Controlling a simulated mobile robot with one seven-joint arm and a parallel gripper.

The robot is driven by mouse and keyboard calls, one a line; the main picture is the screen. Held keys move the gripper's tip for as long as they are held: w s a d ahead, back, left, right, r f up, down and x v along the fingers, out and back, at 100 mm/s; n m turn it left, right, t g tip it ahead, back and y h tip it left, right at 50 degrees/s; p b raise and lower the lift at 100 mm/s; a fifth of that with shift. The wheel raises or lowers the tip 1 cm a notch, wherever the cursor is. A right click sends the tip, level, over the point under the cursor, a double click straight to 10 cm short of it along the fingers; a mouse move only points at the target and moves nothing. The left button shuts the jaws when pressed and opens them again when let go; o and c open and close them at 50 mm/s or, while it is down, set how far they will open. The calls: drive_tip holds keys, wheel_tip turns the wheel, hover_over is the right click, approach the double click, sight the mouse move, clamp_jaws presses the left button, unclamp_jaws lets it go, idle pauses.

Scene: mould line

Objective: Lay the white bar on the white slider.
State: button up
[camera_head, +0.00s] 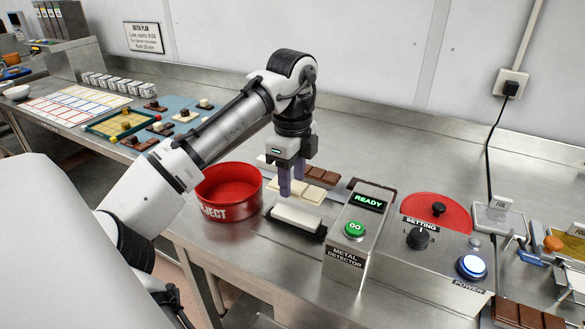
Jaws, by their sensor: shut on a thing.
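My gripper (291,181) points down over the counter, with its fingers shut on the white bar (309,194). The bar is cream-white and scored into segments, and the fingers hide part of it. I cannot tell whether it touches the counter or is a little above it. The white slider (297,216) is a pale block with dark ends, just in front of the bar and left of the metal detector (347,256). Its top looks bare. The bar is apart from the slider, behind it in the picture.
A brown bar (322,175) lies just behind the white bar. The red REJECT bin (229,191) stands left of the slider. The metal detector shows READY above a green GO button (354,231). A red disc and control panel (440,238) stand to its right.

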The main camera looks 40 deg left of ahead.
drive_tip(key=b, duration=0.5)
hover_over(292, 214)
drive_tip(key=shift+w+f, duration=0.1)
drive_tip(key=shift+f, duration=3.05)
drive_tip(key=shift+f+p, duration=0.25)
drive_tip(key=shift+p, duration=0.7)
drive_tip(key=o, duration=1.1)
drive_tip(key=shift+c, duration=0.2)
wheel_tip(292, 214, up, 14)
drive_tip(key=shift+f+p, duration=0.1)
drive_tip(key=shift+p, duration=0.35)
